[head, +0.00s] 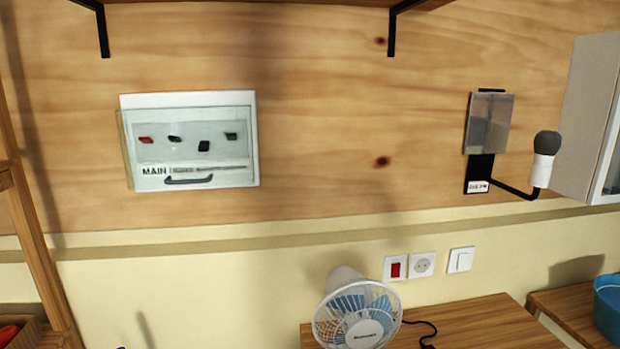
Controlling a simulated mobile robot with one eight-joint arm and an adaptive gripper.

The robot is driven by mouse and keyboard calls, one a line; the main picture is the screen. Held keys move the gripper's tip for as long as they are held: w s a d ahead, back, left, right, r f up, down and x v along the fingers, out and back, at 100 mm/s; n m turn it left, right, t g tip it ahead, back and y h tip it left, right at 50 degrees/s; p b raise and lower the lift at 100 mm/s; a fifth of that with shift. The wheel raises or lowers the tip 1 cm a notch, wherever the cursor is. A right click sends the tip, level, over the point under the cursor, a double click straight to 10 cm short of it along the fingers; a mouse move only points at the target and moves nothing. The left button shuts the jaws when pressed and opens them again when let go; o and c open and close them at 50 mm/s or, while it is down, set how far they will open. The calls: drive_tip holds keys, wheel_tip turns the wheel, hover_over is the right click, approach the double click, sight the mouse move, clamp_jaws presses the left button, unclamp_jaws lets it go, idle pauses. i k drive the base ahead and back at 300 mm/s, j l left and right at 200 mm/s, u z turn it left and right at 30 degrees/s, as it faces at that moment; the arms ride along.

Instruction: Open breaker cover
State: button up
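The breaker box (188,98) is a white panel on the plywood wall at the left of the head view. Its clear breaker cover (200,122) lies over the front and looks closed. A dark handle (188,180) sits at the cover's lower edge, under the word MAIN. Several small switches show through the cover, one red (146,140) and the others dark, at differing heights and tilts. My gripper is not recognisable in the head view. A tiny dark shape at the bottom edge is too cut off to identify.
A wall bracket (479,172) holds a grey plate and a white, dark-topped object (544,160) at right. A fan (357,312) stands on a wooden table (470,325) below. Shelf brackets (103,30) hang above; a wooden frame (35,245) stands left. The wall before the box is clear.

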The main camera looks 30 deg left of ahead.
sight(168, 181)
drive_tip(key=u, duration=2.05)
